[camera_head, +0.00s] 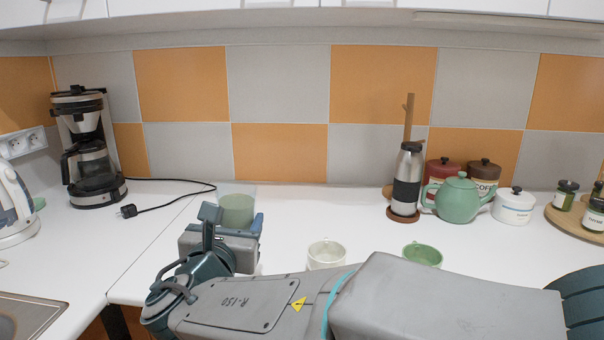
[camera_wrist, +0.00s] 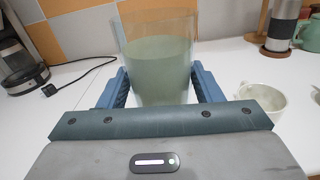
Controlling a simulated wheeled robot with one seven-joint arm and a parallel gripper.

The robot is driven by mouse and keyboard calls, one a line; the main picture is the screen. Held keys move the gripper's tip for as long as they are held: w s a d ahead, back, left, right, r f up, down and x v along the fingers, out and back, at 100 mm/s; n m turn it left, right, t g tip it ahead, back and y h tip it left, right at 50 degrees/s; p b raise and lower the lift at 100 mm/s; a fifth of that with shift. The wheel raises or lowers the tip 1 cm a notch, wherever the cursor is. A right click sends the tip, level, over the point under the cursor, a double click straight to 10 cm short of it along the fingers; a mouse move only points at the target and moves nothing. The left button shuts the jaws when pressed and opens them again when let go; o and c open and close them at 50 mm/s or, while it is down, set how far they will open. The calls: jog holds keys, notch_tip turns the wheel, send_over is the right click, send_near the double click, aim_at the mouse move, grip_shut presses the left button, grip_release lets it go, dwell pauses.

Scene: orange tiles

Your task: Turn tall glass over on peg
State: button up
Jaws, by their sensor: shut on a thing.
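The tall glass (camera_head: 237,204) is clear at the top and pale green lower down; I cannot tell if the green is liquid or tint. It stands upright, wide end up, in the wrist view (camera_wrist: 158,60). My gripper (camera_wrist: 160,78) is shut on it, with one blue finger on each side. In the head view my gripper (camera_head: 234,218) is left of centre, over the white counter. I cannot tell whether the glass touches the counter; its base is hidden. A wooden post with a short side peg (camera_head: 409,112) rises at the right, its lower part hidden behind a steel flask.
The steel flask (camera_head: 406,180) stands before the post. A white cup (camera_head: 326,252) and green cup (camera_head: 423,254) stand right of my gripper. A green teapot (camera_head: 458,202), canisters and jars fill the back right. A coffee maker (camera_head: 90,150) and its cable lie left. The counter's back middle is free.

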jog(key=m+b, duration=0.3)
jog(key=b, duration=0.1)
jog(key=m+b, duration=0.2)
jog(key=b, duration=0.1)
jog(key=shift+f+m, duration=0.3)
jog(key=shift+f, duration=0.05)
jog(key=m+b, duration=0.4)
jog(key=b, duration=0.2)
jog(key=m+b, duration=0.6)
jog(key=b, duration=0.1)
jog(key=shift+r+m+b, duration=0.2)
jog(key=shift+m+b, duration=0.2)
jog(key=shift+m, duration=0.4)
jog(key=shift+r, duration=0.15)
